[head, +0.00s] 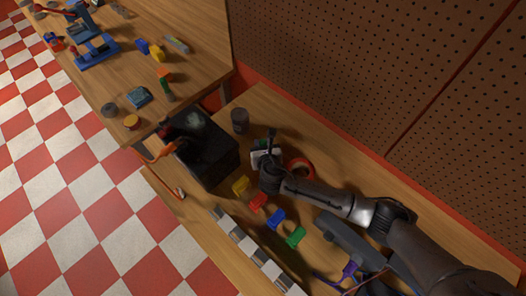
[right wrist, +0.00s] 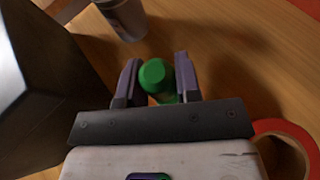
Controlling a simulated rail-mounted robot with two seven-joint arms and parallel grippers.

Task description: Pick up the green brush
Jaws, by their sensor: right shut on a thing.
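My right gripper (right wrist: 155,82) is shut on the green brush (right wrist: 153,76). In the right wrist view the brush's round green end stands between the two fingers. In the head view my right gripper (head: 262,147) is over the lower wooden bench, beside the black box; the brush is mostly hidden there by the gripper, and I cannot tell whether it touches the bench. My left gripper is in neither view.
A black box (head: 208,160) stands left of the gripper, a grey cup (head: 240,121) behind it, and a red tape roll (head: 301,168) to its right. Yellow, red, blue and green small pieces (head: 276,219) lie in front. A pegboard wall (head: 380,80) bounds the back.

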